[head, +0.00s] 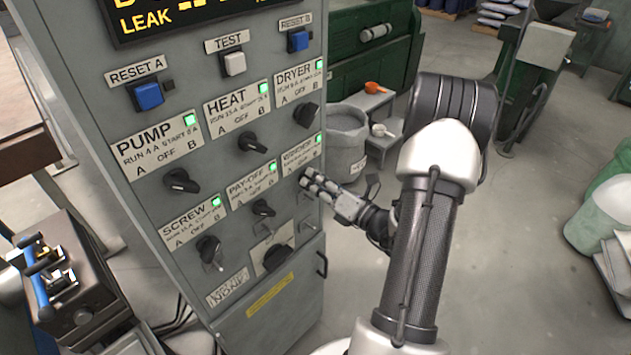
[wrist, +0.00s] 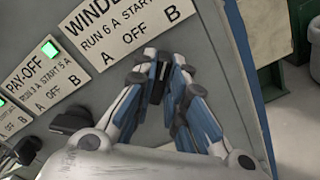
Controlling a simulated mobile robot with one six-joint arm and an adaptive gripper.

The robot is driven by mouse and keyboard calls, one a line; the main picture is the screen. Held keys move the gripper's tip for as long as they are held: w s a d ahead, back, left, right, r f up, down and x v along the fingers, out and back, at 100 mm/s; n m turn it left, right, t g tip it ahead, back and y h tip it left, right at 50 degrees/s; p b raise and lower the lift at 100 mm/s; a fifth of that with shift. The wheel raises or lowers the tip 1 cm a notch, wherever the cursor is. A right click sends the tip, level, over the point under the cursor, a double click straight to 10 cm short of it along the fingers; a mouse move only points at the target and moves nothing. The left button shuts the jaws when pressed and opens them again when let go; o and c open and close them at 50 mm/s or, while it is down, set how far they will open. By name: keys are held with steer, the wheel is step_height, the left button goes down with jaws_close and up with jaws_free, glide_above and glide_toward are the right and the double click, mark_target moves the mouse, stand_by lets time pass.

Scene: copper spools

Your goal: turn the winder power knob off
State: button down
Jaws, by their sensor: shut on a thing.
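The grey control cabinet (head: 150,95) carries the winder label (head: 301,153) at its right edge, with a lit green lamp (head: 317,139) on it. In the wrist view the winder label (wrist: 125,30) reads RUN 6 A, START 5 A, with A, OFF and B below. My gripper (head: 308,180) is at the panel just under this label. In the wrist view the black winder knob (wrist: 157,88) shows between the fingers of my gripper (wrist: 161,75), which are closed around it. The fingers hide most of the knob, so I cannot tell its exact angle.
The pay-off knob (head: 263,208) and heat knob (head: 252,142) sit to the left of my gripper, and the dryer knob (head: 305,115) is above it. A large black knob (head: 277,258) is below. A grey bucket (head: 342,140) stands behind the cabinet. Open floor lies to the right.

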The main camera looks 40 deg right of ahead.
steer(key=n+b, duration=0.2)
steer(key=n, duration=0.1)
steer(key=shift+f+n, duration=0.1)
steer(key=shift+n, duration=0.3)
steer(key=shift+a+n+b, duration=0.15)
steer(key=shift+n+b, duration=1.5)
steer(key=shift+n, duration=0.85)
steer(key=c, duration=1.6)
jaws_free()
steer(key=s, duration=1.2)
steer(key=shift+d, duration=0.45)
